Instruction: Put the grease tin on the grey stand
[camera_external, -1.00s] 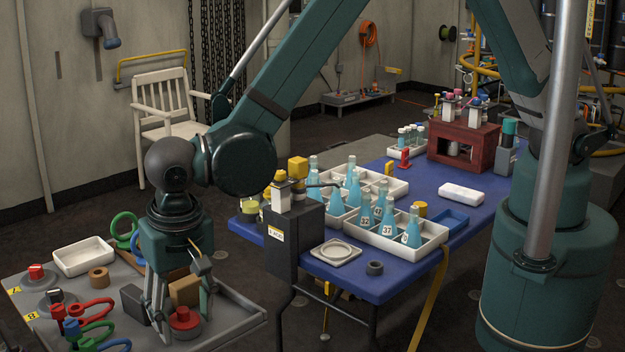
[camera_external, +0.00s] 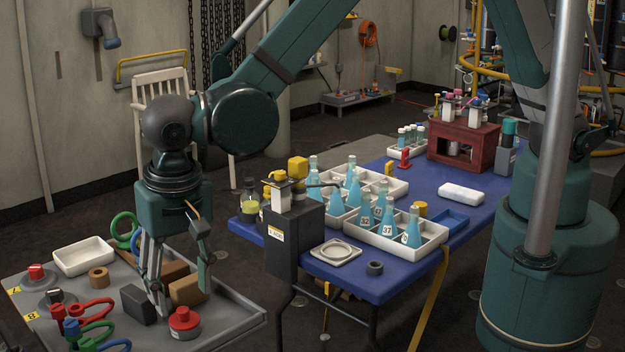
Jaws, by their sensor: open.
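A squat red round tin with a raised red top (camera_external: 184,323), which looks like the grease tin, stands upright in the grey tray at the lower left. My gripper (camera_external: 182,298) is open and points down just above or behind this tin, one finger to each side in the picture. Nothing shows between its fingers as held. A pale grey square plate with a round ring (camera_external: 335,252) lies on the near end of the blue table; I cannot tell whether it is the grey stand. No other thing is clearly that stand.
The grey tray (camera_external: 240,312) also holds a dark block (camera_external: 137,304), a brown block (camera_external: 188,289), a tape roll (camera_external: 98,278), a white dish (camera_external: 84,256) and coloured clamps (camera_external: 88,325). A dark box (camera_external: 294,244) stands by the blue table (camera_external: 375,286), near several flasks (camera_external: 385,224).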

